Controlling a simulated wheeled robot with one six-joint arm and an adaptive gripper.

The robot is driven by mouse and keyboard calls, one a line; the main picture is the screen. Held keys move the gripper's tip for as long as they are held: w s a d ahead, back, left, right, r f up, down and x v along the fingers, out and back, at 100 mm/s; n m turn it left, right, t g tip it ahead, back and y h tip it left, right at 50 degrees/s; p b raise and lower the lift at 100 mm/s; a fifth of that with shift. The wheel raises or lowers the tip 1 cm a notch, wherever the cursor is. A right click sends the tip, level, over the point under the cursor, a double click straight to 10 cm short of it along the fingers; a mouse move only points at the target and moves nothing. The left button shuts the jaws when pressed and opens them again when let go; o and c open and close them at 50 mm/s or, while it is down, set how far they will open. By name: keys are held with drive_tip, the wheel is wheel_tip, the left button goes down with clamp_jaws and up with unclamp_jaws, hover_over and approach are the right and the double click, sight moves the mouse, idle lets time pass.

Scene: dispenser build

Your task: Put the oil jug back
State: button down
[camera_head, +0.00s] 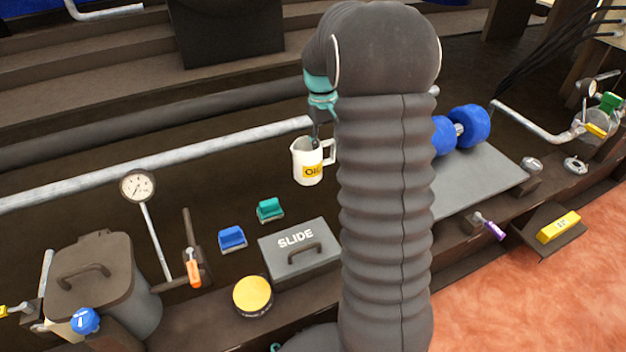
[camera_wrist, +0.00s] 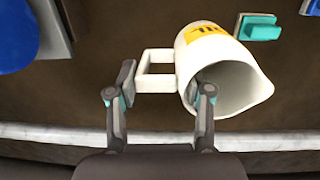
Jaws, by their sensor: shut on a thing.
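The oil jug (camera_head: 301,168) is white with a yellow OIL label and a square side handle. In the head view it is left of my dark arm, above or on the dark bench; whether its base touches is unclear. My gripper (camera_head: 317,133) reaches it from above. In the wrist view the jug (camera_wrist: 247,87) shows its open mouth. My gripper (camera_wrist: 166,84) has one finger inside the mouth and the other at the outer side of the handle, so it is shut on the jug's handle side. The arm hides part of the bench behind it.
A grey SLIDE box (camera_head: 298,262), a blue block (camera_head: 232,239) and a teal block (camera_head: 270,210) lie in front of the jug. A blue dumbbell (camera_head: 468,128) rests right on a grey plate (camera_head: 485,180). A gauge (camera_head: 138,187) stands left. A pipe (camera_head: 200,152) runs behind.

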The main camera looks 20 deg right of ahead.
sight(325, 161)
wheel_tip(325, 161, down, 9)
drive_tip(key=shift+f+b, duration=0.1)
drive_tip(key=shift+b, duration=0.6)
drive_tip(key=shift+c, duration=2.4)
unclamp_jaws()
